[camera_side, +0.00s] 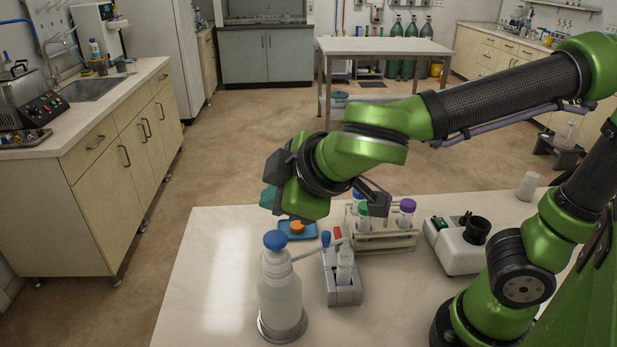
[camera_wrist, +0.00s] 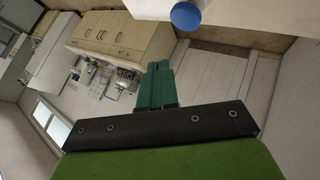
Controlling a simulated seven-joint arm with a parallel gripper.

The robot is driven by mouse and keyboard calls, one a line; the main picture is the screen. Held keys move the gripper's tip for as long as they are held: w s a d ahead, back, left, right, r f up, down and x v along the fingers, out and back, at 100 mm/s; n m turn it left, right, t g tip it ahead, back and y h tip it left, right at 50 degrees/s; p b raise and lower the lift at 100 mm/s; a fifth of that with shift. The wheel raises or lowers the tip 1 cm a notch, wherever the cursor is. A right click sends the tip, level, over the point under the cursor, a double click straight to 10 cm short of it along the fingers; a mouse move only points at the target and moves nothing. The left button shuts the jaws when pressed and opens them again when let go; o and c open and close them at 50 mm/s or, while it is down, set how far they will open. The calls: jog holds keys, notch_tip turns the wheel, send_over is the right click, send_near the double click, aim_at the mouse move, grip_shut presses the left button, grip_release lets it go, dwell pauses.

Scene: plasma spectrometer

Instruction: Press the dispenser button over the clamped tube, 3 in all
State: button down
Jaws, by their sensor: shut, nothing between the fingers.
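The dispenser (camera_side: 280,292) is a white bottle on a round base at the front of the bench. Its blue button (camera_side: 275,239) is on top, and a thin spout reaches right toward the clamped tube (camera_side: 344,262). The pale tube stands upright in a grey clamp (camera_side: 343,293); its contents cannot be made out. My gripper (camera_side: 268,197) has teal fingers, shut and empty, above the button's level in the side view and apart from it. In the wrist view the shut fingers (camera_wrist: 158,82) point toward the room, with the blue button (camera_wrist: 186,16) at the top edge.
A wooden rack (camera_side: 385,238) with several capped tubes stands behind the clamp. An orange cap (camera_side: 297,227) lies on a blue tray (camera_side: 290,236). A white device (camera_side: 458,250) with a black well stands to the right. The bench left of the dispenser is clear.

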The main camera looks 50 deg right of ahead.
aim_at(270, 234)
jog(key=shift+f, duration=1.85)
jog(key=shift+f, duration=0.15)
dwell(0.5)
jog(key=shift+f, duration=0.3)
jog(key=shift+f, duration=0.85)
dwell(0.7)
jog(key=shift+r, duration=1.3)
jog(key=shift+r, duration=2.5)
